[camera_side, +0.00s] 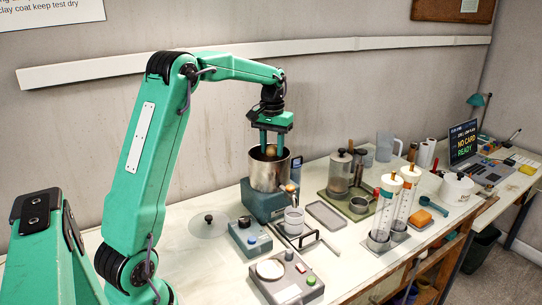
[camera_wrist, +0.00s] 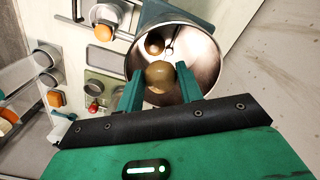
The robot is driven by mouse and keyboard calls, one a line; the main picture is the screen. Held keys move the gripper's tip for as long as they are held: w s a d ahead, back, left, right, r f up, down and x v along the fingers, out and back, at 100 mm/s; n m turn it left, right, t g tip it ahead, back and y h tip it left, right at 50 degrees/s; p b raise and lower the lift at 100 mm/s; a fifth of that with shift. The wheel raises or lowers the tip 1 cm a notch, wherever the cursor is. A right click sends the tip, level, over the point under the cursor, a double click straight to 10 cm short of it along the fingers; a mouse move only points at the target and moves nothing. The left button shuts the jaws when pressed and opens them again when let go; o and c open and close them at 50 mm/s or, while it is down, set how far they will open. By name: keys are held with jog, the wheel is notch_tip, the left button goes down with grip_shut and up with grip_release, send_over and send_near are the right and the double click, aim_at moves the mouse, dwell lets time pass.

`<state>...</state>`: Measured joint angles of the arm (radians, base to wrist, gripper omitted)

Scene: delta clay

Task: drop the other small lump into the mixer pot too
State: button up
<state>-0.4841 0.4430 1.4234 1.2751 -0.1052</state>
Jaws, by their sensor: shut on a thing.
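My gripper (camera_side: 272,146) points down over the mixer pot (camera_side: 266,173), a steel pot on a teal base. It is shut on a small brown lump (camera_wrist: 160,76), which also shows between the fingers in the side view (camera_side: 270,151). The lump is over the pot's opening, near its rim. In the wrist view another small brown lump (camera_wrist: 155,44) lies inside the pot, beside a metal piece at the pot's middle. The side view hides the pot's inside.
A small cup (camera_side: 293,220) and control boxes (camera_side: 250,236) stand in front of the pot. A grey tray (camera_side: 325,215) lies to its right. Tall clear cylinders (camera_side: 385,208) and a lidded jar (camera_side: 340,172) stand farther right. A round lid (camera_side: 208,223) lies left.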

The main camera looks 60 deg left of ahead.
jog(key=shift+f, duration=0.15)
jog(key=o, duration=1.1)
jog(key=shift+c, duration=0.2)
notch_tip(320, 180, up, 8)
dwell(0.3)
